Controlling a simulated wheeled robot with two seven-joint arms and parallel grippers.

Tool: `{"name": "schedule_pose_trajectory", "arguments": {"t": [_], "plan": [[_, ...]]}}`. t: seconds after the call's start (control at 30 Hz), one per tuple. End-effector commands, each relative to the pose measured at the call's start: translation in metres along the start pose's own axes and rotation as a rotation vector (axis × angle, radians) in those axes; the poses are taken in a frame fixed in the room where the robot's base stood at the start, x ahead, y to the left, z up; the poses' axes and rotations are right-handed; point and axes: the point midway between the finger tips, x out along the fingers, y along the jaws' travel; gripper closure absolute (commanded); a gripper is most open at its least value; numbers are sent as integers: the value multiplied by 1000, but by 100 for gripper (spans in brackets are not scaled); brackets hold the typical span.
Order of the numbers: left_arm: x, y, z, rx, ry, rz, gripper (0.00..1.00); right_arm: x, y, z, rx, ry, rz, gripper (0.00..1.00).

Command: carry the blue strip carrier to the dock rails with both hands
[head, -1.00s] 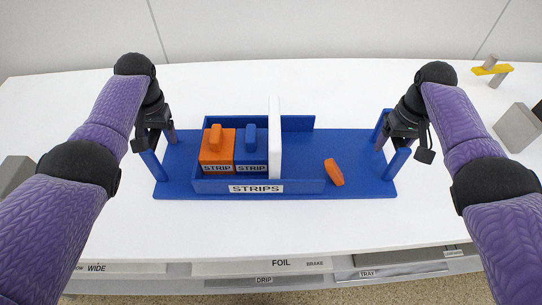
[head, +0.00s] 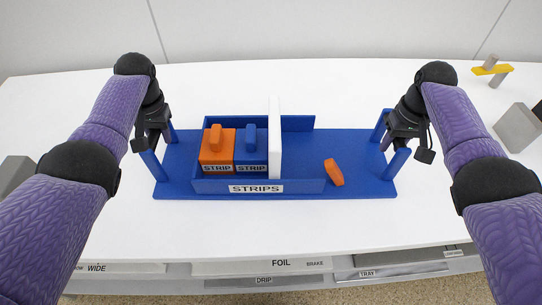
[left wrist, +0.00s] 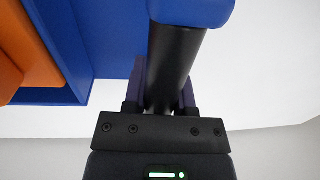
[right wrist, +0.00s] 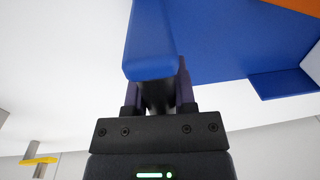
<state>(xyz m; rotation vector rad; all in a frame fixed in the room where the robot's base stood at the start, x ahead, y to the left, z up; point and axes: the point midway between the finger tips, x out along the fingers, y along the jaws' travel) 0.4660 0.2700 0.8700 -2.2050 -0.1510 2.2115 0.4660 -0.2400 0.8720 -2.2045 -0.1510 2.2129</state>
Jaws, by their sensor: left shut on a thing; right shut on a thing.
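The blue strip carrier (head: 350,145) is a long flat board lying on the white table, with upright blue posts at each end and a dark bar (left wrist: 175,70) between them. My left gripper (head: 150,137) is shut around the left bar, its fingers on either side in the left wrist view. My right gripper (head: 394,138) is shut at the right end; a blue post (right wrist: 152,45) partly hides its grip in the right wrist view. A walled tray on the carrier holds an orange block (head: 216,152) and a blue block (head: 251,155). I cannot make out the dock rails.
A white upright plate (head: 274,140) stands in the tray. A loose orange piece (head: 334,172) lies on the board's right part. Grey blocks stand at the far left (head: 14,173) and right (head: 517,128). A yellow bar with grey pegs (head: 491,70) is at back right. The table behind the carrier is clear.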

Motion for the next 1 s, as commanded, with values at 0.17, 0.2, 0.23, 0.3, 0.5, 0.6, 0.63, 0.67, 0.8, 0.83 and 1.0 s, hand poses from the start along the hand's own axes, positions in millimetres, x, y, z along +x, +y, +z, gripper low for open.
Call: {"name": "schedule_pose_trajectory", "arguments": {"t": [0.17,0.2,0.23,0.3,0.5,0.6,0.63,0.67,0.8,0.83,1.0], "plan": [[0,0,0,0,1,1,100,-1,0,0,-1,1,-1,100],[0,0,0,0,1,1,100,-1,0,0,-1,1,-1,100],[-1,0,0,1,1,1,100,-1,0,0,-1,1,-1,100],[-1,0,0,1,1,1,100,-1,0,0,-1,1,-1,100],[-1,0,0,1,2,1,100,-1,0,0,-1,2,-1,100],[-1,0,0,1,2,1,100,-1,0,0,-1,2,-1,100],[-1,0,0,1,2,1,100,-1,0,0,-1,2,-1,100],[-1,0,0,1,2,1,100,-1,0,0,-1,2,-1,100],[-4,0,-1,1,5,1,100,-4,-1,-1,-2,5,-1,100],[-6,0,-1,1,6,1,100,-6,-1,-1,-2,6,-1,100],[-24,-1,-1,0,13,2,100,-24,-2,-1,-2,13,-1,100]]}}
